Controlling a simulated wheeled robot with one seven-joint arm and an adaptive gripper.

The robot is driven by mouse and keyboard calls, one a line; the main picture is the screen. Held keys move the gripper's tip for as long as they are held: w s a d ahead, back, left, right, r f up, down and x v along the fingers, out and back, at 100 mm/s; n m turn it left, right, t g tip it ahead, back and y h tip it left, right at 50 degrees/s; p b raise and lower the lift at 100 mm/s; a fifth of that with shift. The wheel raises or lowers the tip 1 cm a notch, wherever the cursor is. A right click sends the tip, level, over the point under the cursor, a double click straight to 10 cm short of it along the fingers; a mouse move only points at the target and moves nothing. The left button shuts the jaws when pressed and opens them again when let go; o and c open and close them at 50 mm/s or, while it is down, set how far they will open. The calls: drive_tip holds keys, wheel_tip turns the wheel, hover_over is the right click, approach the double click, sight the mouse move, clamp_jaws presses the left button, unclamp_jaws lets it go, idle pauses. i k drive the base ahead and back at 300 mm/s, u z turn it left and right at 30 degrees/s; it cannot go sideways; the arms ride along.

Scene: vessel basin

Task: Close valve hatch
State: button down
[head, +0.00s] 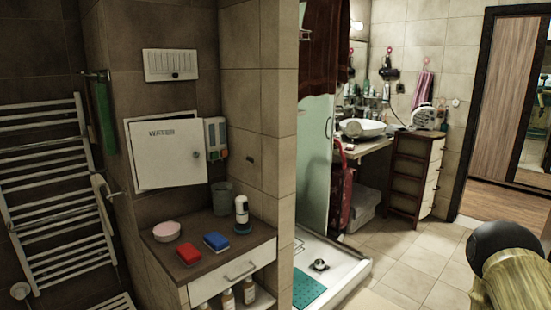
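The valve hatch (165,165) is a white square door marked "WATER" on the dark tiled wall, left of centre in the head view. A small round knob (195,155) sits near its right edge. The door looks slightly ajar: it stands askew to the pale frame (128,128) that shows behind its top and left edges. What is behind the door is hidden. My gripper is not in view, so its state does not show. An olive-yellow arm part with a black round end, likely mine, is at the lower right, far from the hatch.
Below the hatch, a cabinet top (213,253) holds a pink round box, red and blue sponges, a cup and a bottle. A dispenser (216,138) hangs right of the hatch. A towel rail (50,180) stands left. Tiled floor (415,265) is clear at right.

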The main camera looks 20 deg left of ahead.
sight(171, 153)
drive_tip(key=z, duration=0.45)
drive_tip(key=i, duration=0.85)
drive_tip(key=u, duration=2.9)
